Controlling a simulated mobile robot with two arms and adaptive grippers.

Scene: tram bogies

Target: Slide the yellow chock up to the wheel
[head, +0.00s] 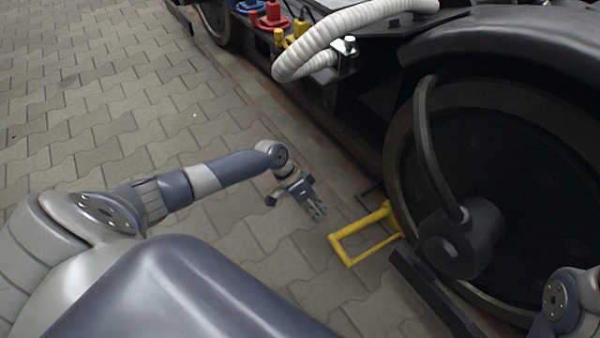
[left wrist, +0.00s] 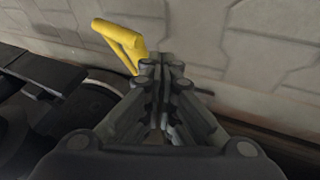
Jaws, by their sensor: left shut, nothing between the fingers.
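The yellow chock (head: 364,235) lies on the paving with its frame-like handle pointing left. Its right end is close to the lower rim of the large dark wheel (head: 490,180); I cannot tell whether they touch. My left gripper (head: 319,211) is shut and empty, above the paving just to the upper left of the chock. In the left wrist view the shut fingers (left wrist: 160,65) point toward the paving, and part of the yellow chock (left wrist: 122,40) shows to their left. My right gripper is out of frame; only a piece of my right arm shows at the lower right.
A black bar (head: 435,290) lies below the chock near the wheel. A curved dark lever (head: 430,140) hangs in front of the wheel. A white corrugated hose (head: 345,25) and red and blue fittings are on the bogie above. The paving (head: 110,110) at left is clear.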

